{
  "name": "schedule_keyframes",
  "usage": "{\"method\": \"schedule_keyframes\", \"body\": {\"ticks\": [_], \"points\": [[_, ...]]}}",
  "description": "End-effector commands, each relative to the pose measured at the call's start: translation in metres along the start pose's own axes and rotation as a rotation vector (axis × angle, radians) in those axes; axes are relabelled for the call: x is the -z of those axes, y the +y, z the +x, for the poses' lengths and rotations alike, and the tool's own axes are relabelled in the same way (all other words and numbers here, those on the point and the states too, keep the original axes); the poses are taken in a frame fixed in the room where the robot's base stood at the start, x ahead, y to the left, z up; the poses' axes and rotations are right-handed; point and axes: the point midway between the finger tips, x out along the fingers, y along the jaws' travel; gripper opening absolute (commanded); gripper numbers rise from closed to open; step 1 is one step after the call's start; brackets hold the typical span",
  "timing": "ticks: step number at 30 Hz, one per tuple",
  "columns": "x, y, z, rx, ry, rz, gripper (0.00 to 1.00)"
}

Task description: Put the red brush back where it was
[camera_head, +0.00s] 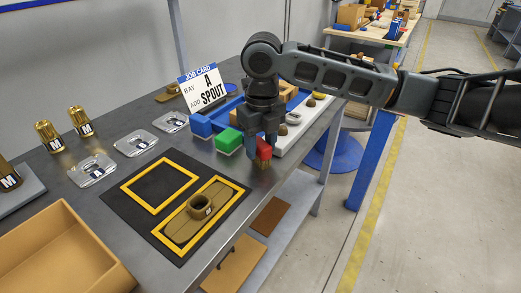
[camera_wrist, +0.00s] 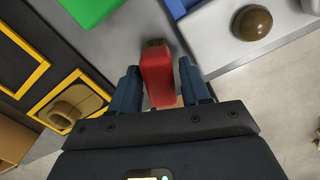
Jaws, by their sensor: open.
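The red brush (camera_head: 264,148) stands on the grey metal bench near its front edge. In the wrist view the red brush (camera_wrist: 158,80) lies between the two dark blue fingers, with a brownish end showing beyond the red part. My gripper (camera_head: 261,146) points down over the brush, its fingers on either side of it. In the wrist view my gripper (camera_wrist: 160,90) is open, with narrow gaps beside the brush. I cannot tell whether a finger touches it.
A green block (camera_head: 229,140) and a blue block (camera_head: 200,125) stand left of my gripper. A white tray (camera_head: 284,145) with small round items lies to the right. A black mat (camera_head: 124,195) with yellow frames holds a brown spout part (camera_head: 198,210). A job card (camera_head: 203,88) stands behind.

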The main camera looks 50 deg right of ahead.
Motion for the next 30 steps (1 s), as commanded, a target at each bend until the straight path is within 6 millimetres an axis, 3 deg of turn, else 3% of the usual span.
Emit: {"method": "schedule_keyframes", "body": {"ticks": [9,15,30], "points": [[0.0,0.0,-0.066,0.001,-0.002,-0.001,0.47],[0.0,0.001,-0.093,0.001,-0.002,-0.001,0.47],[0.0,0.003,-0.101,-0.007,-0.003,0.001,0.47]]}}
